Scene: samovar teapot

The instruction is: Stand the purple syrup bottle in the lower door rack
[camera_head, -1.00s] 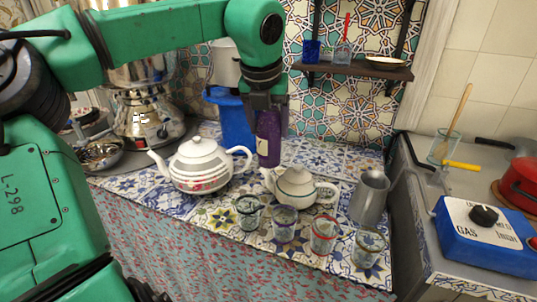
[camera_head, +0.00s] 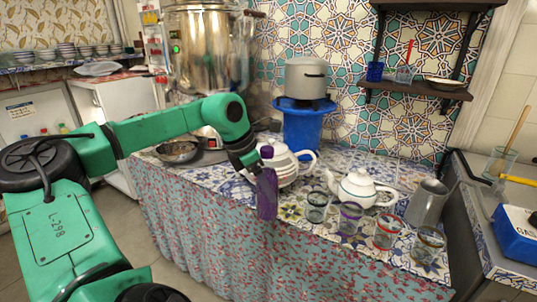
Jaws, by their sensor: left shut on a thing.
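The purple syrup bottle (camera_head: 267,195) hangs upright in my left gripper (camera_head: 255,166), which is shut on it near its upper part. The bottle is in front of the white teapot, at the front edge of the tiled counter, and hides part of the teapot. At the far left, coloured bottle tops (camera_head: 43,131) show by a white panel (camera_head: 38,108); the lower door rack cannot be made out clearly there. My right gripper is not in view.
The counter holds a white teapot (camera_head: 285,167), a smaller teapot (camera_head: 357,187), several glasses (camera_head: 350,218) and a grey metal jug (camera_head: 427,203). A large samovar (camera_head: 205,50) stands behind. A white cabinet (camera_head: 108,100) stands at the back left, with open floor before it.

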